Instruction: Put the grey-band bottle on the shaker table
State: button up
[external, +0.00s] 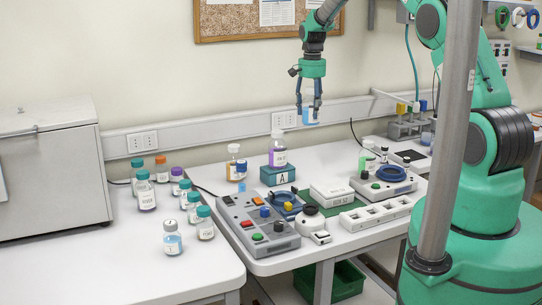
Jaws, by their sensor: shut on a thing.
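My gripper (309,110) is raised above the back of the middle bench, fingers pointing down. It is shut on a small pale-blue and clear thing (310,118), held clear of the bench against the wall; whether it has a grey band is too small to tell. A clear bottle with purple contents (278,155) stands upright on a teal block marked A, below and left of my gripper. I cannot make out a grey band on any bottle. The shaker table may be the pale unit with a blue ring and knobs (388,184) at the right of the bench; I cannot be sure.
A grey control box with coloured buttons (257,226) and a second blue-ringed device (285,203) stand at the bench front. A white slotted rack (376,213) is at the front right. Several capped bottles crowd the left bench (100,258). A grey post crosses the right side.

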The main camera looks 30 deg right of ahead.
jog(key=a+b, duration=0.2)
jog(key=a, duration=3.3)
jog(key=s+a, duration=0.4)
jog(key=a, duration=0.5)
jog(key=s+a+m+b, duration=0.1)
jog(key=s+a, duration=0.3)
jog(key=a, duration=0.5)
jog(key=s+a, duration=0.4)
jog(key=a, duration=0.5)
notch_tip(320, 180, down, 11)
jog(key=a, duration=0.1)
jog(key=shift+s, duration=0.25)
notch_tip(320, 180, down, 6)
jog(key=shift+f, duration=0.1)
jog(key=shift+f+p, duration=0.4)
jog(key=shift+f, duration=1.45)
